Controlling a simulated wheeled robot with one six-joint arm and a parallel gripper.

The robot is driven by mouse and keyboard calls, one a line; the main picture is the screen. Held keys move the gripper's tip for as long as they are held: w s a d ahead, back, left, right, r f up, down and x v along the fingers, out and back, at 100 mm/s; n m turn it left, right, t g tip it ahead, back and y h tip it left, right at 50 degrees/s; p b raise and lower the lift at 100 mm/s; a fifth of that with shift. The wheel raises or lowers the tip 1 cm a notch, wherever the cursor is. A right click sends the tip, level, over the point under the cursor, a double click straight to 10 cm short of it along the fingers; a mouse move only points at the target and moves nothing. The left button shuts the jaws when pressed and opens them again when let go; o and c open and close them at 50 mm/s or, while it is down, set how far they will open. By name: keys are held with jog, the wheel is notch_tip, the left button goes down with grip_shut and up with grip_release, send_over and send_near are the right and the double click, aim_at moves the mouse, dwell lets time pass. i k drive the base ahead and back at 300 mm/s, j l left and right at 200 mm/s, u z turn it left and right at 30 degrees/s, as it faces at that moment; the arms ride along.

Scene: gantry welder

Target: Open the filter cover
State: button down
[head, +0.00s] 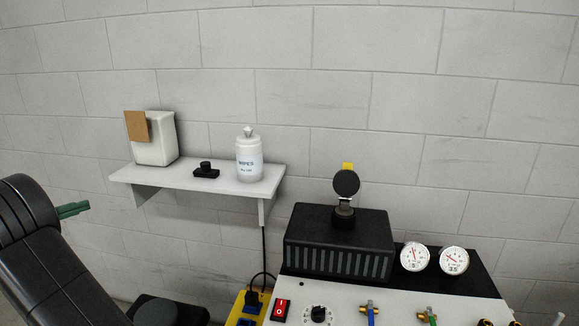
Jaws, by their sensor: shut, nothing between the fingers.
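A black box (338,239) with a slatted front stands on the back of the white machine panel (340,296), right of centre. The slatted grille (336,262) lies flat against its front. A round black disc (346,182) with a yellow tab (347,166) stands upright on a stem on top of the box. I cannot tell for sure which part is the filter cover. My gripper (76,209) shows at the left edge as green fingers, shut and empty. It is well left of the box, touching nothing.
A white shelf (225,180) on the block wall holds a white container with a brown card (137,126), a small black part (206,171) and a wipes bottle (249,158). The panel carries gauges (414,257), a red switch (281,310), a knob and valves. A yellow socket box (248,309) stands beside it.

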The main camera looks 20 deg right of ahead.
aim_at(346, 183)
jog(key=l+z, duration=0.2)
jog(key=z, duration=0.3)
jog(key=i+l+z, duration=0.15)
jog(key=z, duration=0.35)
jog(key=i+l+z, duration=0.15)
jog(key=z, duration=0.3)
